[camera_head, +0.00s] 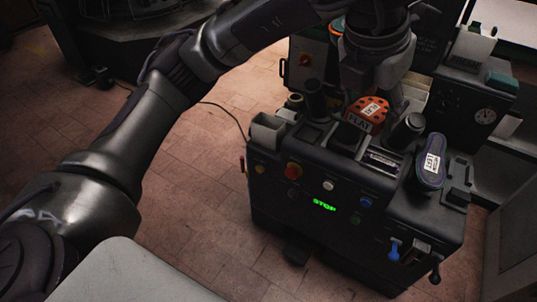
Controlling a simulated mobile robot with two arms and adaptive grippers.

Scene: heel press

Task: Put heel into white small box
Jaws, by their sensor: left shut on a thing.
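My left gripper (380,88) reaches down over the middle of the dark press and is shut. At its fingertips is a red-orange piece with dark dots and a white label (368,110), which looks like the heel. The exact grip is partly hidden. A small white box (267,130), open at the top, stands at the left end of the press top, apart from the gripper and to its left. A second white box (472,43) stands at the upper right. My right gripper is not in view.
The press (310,175) has coloured buttons and a green STOP display. Dark posts (314,98) stand between the gripper and the left white box. A purple sole labelled LEFT (432,160) rests at the right. The tiled floor (200,170) on the left is mostly clear.

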